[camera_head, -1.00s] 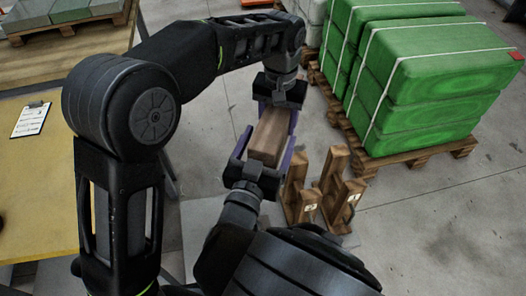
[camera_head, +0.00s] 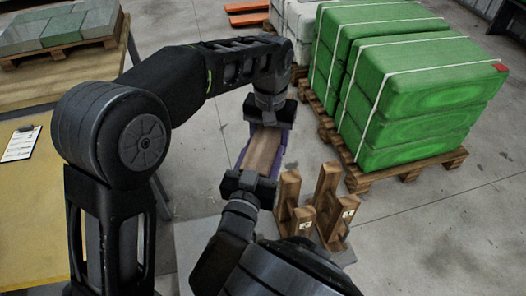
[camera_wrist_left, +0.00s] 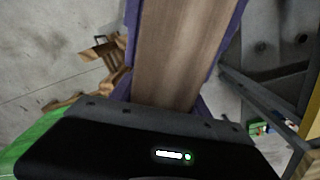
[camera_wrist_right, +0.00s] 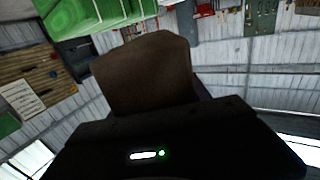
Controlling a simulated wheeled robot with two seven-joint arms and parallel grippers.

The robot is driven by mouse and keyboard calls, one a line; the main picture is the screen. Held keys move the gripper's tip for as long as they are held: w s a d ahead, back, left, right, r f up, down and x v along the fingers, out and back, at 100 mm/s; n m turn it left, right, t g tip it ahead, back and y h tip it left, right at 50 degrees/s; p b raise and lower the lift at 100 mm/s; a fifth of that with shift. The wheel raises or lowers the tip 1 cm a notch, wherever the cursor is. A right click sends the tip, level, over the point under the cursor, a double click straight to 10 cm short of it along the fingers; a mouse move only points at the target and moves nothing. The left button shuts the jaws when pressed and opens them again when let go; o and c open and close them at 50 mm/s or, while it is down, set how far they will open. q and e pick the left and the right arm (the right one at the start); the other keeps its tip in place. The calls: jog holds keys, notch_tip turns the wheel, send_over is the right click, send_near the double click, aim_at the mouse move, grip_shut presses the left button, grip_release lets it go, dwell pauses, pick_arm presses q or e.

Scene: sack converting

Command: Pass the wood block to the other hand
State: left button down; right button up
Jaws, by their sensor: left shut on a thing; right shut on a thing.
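The wood block (camera_head: 262,152) is a brown, squared piece held in the air between my two grippers in the head view. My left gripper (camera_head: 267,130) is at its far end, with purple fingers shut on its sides. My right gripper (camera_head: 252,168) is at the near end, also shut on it. In the left wrist view the block (camera_wrist_left: 180,50) runs lengthwise between the purple fingers. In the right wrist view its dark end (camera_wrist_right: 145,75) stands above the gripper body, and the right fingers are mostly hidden.
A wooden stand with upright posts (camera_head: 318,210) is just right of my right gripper. Green strapped sacks (camera_head: 410,90) sit on a pallet (camera_head: 365,180) at the right. A yellow table (camera_head: 30,225) with a clipboard (camera_head: 21,143) is at the left. Grey floor lies between.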

grip_shut()
pick_arm(q)
jog(key=shift+c, duration=2.2)
grip_release()
pick_arm(e)
jog(key=shift+r, duration=0.1)
pick_arm(q)
notch_tip(320, 180, up, 7)
jog(key=shift+r, duration=0.25)
jog(key=shift+w, duration=0.1)
